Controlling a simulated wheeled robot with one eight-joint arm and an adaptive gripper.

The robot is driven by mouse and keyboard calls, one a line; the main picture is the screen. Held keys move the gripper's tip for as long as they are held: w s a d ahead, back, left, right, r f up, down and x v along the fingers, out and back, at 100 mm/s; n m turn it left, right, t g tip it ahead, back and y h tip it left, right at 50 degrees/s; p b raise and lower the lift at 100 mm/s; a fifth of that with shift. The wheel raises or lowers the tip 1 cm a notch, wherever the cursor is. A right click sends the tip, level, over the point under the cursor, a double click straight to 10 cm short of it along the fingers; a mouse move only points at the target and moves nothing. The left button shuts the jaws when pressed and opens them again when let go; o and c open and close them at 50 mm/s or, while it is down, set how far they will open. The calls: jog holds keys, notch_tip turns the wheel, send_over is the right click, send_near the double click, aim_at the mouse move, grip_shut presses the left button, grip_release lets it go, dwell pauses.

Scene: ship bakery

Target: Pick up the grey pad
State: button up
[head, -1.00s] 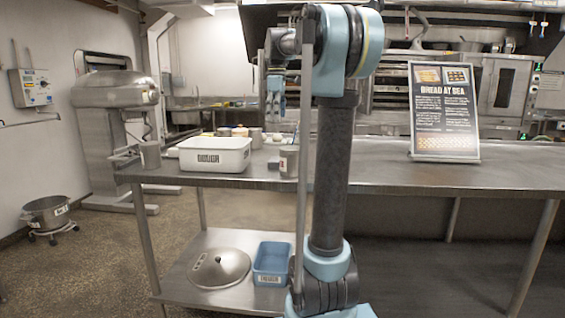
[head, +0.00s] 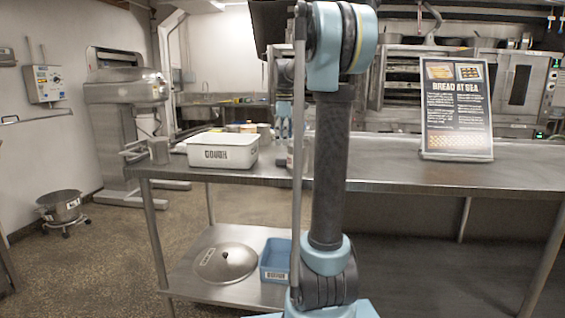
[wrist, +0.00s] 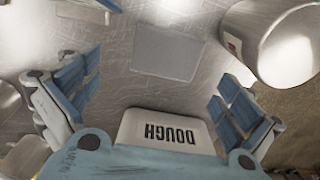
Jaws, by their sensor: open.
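The grey pad (wrist: 166,52) lies flat on the metal table in the wrist view, a square a little lighter than the tabletop. I cannot make it out in the head view. My gripper (wrist: 153,83) is open and empty, its blue-padded fingers spread wide to left and right, with the pad beyond them toward the top of the picture. I cannot judge the height between them. In the head view my gripper (head: 284,108) is above the table, partly hidden behind my arm.
A white bin (wrist: 160,131) marked DOUGH is close beneath my gripper; it also stands on the table in the head view (head: 222,150). A metal can (wrist: 288,45) stands to the right of the pad. A sign (head: 456,108) stands on the table's right part, with bare tabletop before it.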

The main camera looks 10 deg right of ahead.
jog(key=shift+s+d+f, duration=0.1)
jog(key=shift+s+f, duration=0.05)
jog(key=shift+f, duration=1.3)
jog(key=shift+s+f, duration=0.15)
jog(key=shift+f, duration=1.3)
jog(key=c, duration=1)
jog(key=shift+r, duration=0.1)
jog(key=shift+r, duration=8.3)
send_over(285, 155)
jog(key=shift+s+f, duration=0.15)
jog(key=shift+f, duration=3.25)
